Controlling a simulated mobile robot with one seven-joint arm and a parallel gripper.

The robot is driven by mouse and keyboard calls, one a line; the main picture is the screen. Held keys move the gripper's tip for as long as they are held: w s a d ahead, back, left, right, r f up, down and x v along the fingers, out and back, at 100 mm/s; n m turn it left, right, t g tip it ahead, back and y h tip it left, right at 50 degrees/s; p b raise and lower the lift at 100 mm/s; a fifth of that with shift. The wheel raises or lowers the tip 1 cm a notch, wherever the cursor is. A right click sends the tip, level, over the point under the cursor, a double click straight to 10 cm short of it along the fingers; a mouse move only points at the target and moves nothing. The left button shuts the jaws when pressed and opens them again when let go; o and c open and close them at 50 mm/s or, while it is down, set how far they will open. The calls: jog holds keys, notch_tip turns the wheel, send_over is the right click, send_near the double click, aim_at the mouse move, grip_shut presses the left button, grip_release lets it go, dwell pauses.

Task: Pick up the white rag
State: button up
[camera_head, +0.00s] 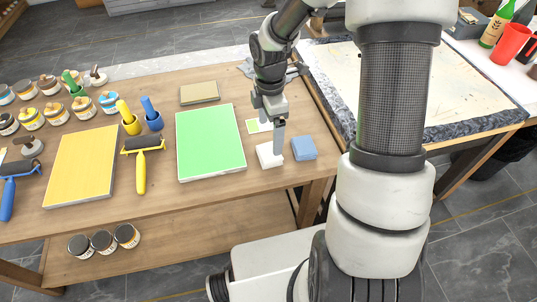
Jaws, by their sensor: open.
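The white rag (267,156) looks like a small folded square. It lies near the front right of the wooden table, left of a blue folded cloth (303,148). My gripper (273,136) points down just above and behind the white rag, with one finger overlapping the rag's right edge in the picture. The jaws are open and hold nothing that I can see. I cannot tell whether the fingertip touches the rag.
Yellow and blue rollers, a yellow panel (82,168) and several ink jars fill the left.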

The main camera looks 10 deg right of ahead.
aim_at(269, 151)
jog(key=f+b, duration=0.1)
jog(key=f, duration=0.6)
jog(key=shift+a+f+b, duration=0.2)
jog(key=shift+f+b, duration=0.15)
jog(key=shift+b, duration=0.05)
jog(key=shift+r, duration=0.1)
jog(key=c, duration=1.2)
